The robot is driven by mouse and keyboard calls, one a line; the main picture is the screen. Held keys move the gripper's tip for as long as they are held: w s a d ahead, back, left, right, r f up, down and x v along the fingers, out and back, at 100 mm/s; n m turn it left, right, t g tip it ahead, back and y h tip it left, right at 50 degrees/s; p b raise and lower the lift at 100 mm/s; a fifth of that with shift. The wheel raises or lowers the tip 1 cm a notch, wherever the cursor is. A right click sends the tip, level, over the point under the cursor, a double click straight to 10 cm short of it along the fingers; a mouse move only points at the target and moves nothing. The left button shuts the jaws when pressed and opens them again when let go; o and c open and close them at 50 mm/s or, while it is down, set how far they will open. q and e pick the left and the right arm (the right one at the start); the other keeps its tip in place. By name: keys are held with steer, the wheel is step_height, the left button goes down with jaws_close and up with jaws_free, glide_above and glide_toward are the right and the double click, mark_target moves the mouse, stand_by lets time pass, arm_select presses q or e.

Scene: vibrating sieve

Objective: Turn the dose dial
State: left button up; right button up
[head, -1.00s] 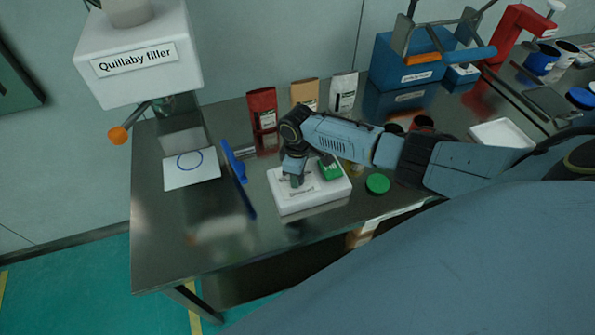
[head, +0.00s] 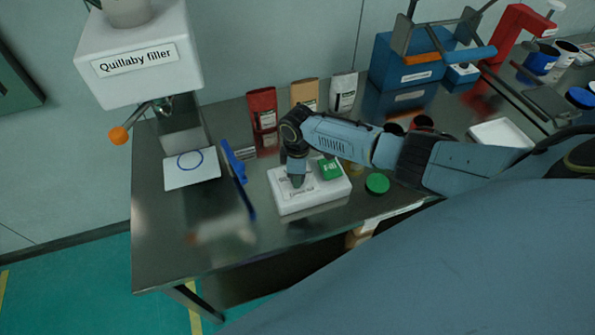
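A white box (head: 325,194) with a printed label and a green block-like part (head: 330,169) on its top sits on the steel table. The label is too small to read fully. My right gripper (head: 297,180) points down onto the left part of the box's top, at the label. Its fingers look close together, but whether they hold anything is hidden. No dose dial can be made out; one may be hidden under the gripper. My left gripper is not in view.
The Quillaby filler (head: 140,85), with an orange-knobbed lever (head: 118,135), hangs at left. A white card with a blue ring (head: 192,180) and a blue tool (head: 233,162) lie left of the box. A green lid (head: 377,184) is at right. Pouches (head: 262,108) stand behind.

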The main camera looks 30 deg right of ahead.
steer(key=o, duration=0.4)
steer(key=shift+o, duration=0.2)
step_height(320, 180, up, 14)
steer(key=shift+f+p, duration=0.25)
steer(key=shift+p, duration=0.1)
